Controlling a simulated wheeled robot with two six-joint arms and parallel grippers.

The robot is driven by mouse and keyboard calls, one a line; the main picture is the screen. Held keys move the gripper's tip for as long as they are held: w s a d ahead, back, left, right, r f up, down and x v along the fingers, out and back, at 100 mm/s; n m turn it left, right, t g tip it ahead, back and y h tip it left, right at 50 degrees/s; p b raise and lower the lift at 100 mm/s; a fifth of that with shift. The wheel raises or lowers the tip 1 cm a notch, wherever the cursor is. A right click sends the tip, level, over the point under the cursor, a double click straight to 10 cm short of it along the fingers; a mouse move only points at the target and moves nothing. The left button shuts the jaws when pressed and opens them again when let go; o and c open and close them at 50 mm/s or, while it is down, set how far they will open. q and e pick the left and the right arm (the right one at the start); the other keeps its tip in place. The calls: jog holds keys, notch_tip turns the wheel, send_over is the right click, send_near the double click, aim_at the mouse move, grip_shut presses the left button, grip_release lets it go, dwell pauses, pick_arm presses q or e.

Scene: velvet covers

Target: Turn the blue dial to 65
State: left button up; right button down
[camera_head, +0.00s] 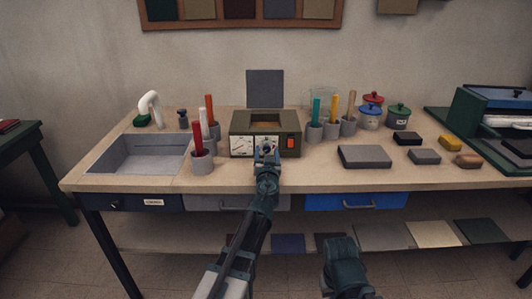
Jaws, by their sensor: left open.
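A dark olive box-shaped device (238,122) stands near the middle of the workbench. Its front has a white scale panel (241,145) at left and an orange switch (291,142) at right. My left gripper (267,151) is open at the middle of the device's front, between the scale and the switch. It covers much of that area. Some blue shows at the gripper's tips, but I cannot tell dial from gripper there, nor read the dial's setting or whether they touch. My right gripper (343,262) is low in front of the bench, its jaws unclear.
Grey cups with colored sticks flank the device, at left (202,162) and right (314,132). A grey block (364,157) lies to the right, with lidded pots (398,117) behind. A sink basin (138,155) is at left. A blue drawer (328,202) is in the bench front.

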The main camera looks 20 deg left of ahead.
pick_arm(q)
grip_shut()
dwell(0.3)
